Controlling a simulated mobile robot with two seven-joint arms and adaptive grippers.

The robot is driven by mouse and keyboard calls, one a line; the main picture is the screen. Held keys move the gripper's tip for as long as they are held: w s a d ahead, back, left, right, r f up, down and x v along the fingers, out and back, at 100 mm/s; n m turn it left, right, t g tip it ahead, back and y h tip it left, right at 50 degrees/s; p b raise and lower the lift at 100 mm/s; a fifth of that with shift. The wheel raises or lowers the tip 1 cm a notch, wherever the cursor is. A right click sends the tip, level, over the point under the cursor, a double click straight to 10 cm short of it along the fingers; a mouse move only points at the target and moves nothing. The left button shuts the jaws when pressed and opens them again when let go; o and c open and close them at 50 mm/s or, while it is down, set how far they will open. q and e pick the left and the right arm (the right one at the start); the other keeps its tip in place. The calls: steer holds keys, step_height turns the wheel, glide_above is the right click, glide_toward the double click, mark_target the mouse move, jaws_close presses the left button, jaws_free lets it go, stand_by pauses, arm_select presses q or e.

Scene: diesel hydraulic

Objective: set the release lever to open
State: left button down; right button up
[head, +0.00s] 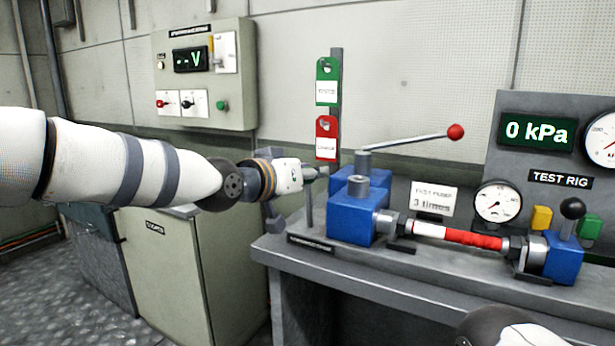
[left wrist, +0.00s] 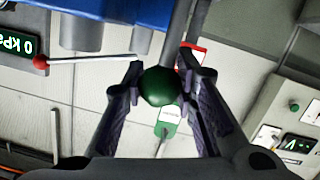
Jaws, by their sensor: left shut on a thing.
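The release lever appears as a grey rod (head: 309,207) standing roughly upright at the left end of the bench, beside the blue pump block (head: 350,222). Its green ball knob (left wrist: 160,86) sits between the fingers in the left wrist view; in the head view my gripper hides it. My left gripper (head: 312,174) is shut on this knob, with one finger on each side (left wrist: 160,90). A small dark label (head: 310,243) on the bench edge below the lever is too small to read. My right gripper is out of view.
Behind the lever, a post carries a green tag (head: 327,82) and a red tag (head: 326,138). A pump handle with a red knob (head: 456,131) reaches right above the bench (head: 405,271). The gauge panel (head: 545,105) reads 0 kPa. A grey cabinet (head: 165,265) stands left.

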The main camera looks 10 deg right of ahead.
arm_select(q)
steer(key=shift+w+d+g, duration=0.15)
steer(key=shift+w+g, duration=0.1)
steer(key=shift+g, duration=0.05)
steer(key=shift+f, duration=0.2)
steer(key=c, duration=1.3)
jaws_free()
steer(key=shift+r, duration=0.1)
steer(key=shift+s+a+r, duration=0.1)
steer(key=shift+s+a, duration=0.1)
steer(key=shift+s, duration=0.05)
steer(key=v, duration=1.1)
steer(key=shift+s, duration=0.2)
